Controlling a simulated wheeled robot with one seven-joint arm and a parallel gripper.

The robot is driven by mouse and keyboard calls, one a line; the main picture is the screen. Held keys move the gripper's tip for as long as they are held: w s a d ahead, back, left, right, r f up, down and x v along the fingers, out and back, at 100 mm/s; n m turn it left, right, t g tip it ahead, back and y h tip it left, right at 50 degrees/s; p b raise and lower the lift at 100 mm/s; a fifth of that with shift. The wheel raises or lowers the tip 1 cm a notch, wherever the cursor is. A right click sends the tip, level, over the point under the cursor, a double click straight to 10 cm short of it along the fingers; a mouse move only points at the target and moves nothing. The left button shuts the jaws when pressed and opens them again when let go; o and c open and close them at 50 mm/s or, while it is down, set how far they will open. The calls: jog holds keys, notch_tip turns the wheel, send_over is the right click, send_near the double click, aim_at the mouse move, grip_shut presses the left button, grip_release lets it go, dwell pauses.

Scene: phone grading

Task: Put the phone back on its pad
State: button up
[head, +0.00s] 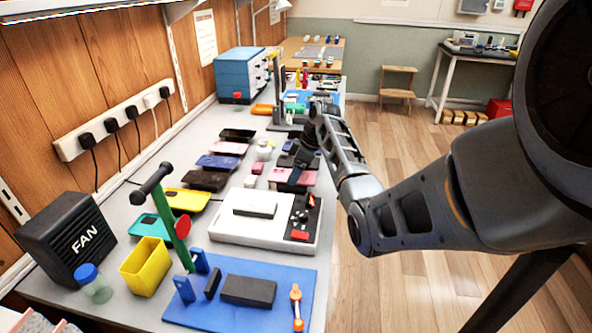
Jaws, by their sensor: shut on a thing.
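My gripper (299,171) points down over the right side of the long bench, behind the white device. It is shut on a small dark thing that looks like a phone, mostly hidden by the fingers, so its face and tilt are unclear. Pink and dark phone-like slabs (278,174) lie close around the gripper. I cannot tell whether the held thing touches the bench. Which pad belongs to the phone is not clear from this view.
Several coloured trays (188,199) line the left of the bench. In front are a blue mat (290,317) with a dark block (248,291), a green post (171,230), a yellow bin (147,265) and a black fan box (68,238). Open floor lies to the right.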

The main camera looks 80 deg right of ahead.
jog(key=shift+f, duration=0.4)
dwell(1.2)
jog(key=o, duration=1.2)
jog(key=shift+o, duration=0.2)
jog(key=shift+r+p, duration=0.65)
jog(key=shift+p, duration=0.05)
jog(key=shift+r+p, duration=2.95)
jog(key=shift+r, duration=0.5)
